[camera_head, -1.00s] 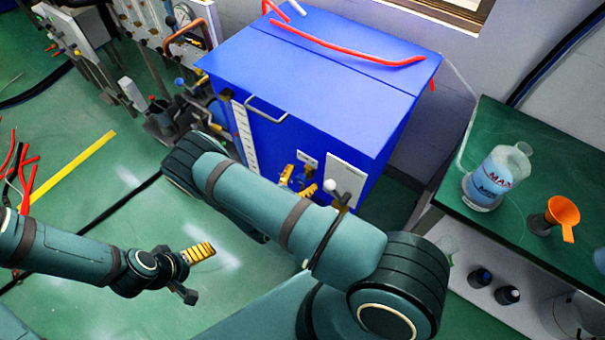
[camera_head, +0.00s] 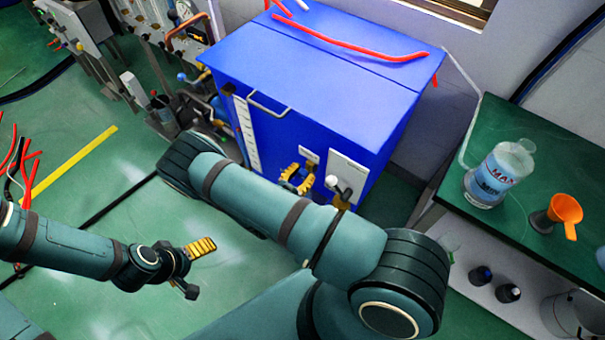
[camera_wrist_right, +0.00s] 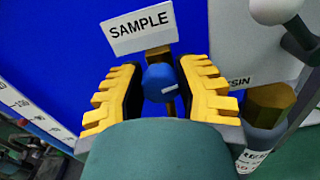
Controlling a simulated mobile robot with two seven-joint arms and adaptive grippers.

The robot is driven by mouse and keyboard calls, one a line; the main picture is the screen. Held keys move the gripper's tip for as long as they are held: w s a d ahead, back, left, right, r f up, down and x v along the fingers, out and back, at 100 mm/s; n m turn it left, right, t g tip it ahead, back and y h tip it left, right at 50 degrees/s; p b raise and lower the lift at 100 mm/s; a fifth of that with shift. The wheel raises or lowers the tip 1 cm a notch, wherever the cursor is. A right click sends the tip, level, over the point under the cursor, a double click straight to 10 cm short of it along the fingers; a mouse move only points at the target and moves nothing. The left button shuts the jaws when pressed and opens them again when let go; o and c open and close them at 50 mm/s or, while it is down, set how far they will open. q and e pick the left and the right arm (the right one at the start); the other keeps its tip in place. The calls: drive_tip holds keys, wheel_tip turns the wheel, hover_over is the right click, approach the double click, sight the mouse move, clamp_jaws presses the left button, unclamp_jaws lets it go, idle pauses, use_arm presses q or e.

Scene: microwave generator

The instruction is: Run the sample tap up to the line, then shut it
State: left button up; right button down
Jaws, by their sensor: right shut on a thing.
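The sample tap shows in the right wrist view as a blue knob (camera_wrist_right: 160,82) with brass behind it, under a SAMPLE label (camera_wrist_right: 140,27) on the blue cabinet (camera_head: 320,75). My right gripper (camera_head: 297,180) is at the cabinet's front. In the wrist view its yellow ridged fingers (camera_wrist_right: 160,95) lie on both sides of the knob, shut on it. My left gripper (camera_head: 200,249) is over the floor at the left, away from the cabinet; its finger gap is unclear. A clear jug (camera_head: 497,178) marked MAX and MIN stands on the green bench. The tap's outlet is hidden.
A white-knobbed lever (camera_head: 345,192) and brass fitting (camera_wrist_right: 268,105) sit close right of the right gripper. An orange funnel (camera_head: 566,210) is on the green bench (camera_head: 530,130). Red hoses (camera_head: 350,45) lie on the cabinet. My right arm blocks the area below the tap.

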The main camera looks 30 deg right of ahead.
drive_tip(key=shift+d, duration=0.1)
drive_tip(key=c, duration=0.6)
unclamp_jaws()
drive_tip(key=v, duration=0.7)
drive_tip(key=shift+a, duration=0.25)
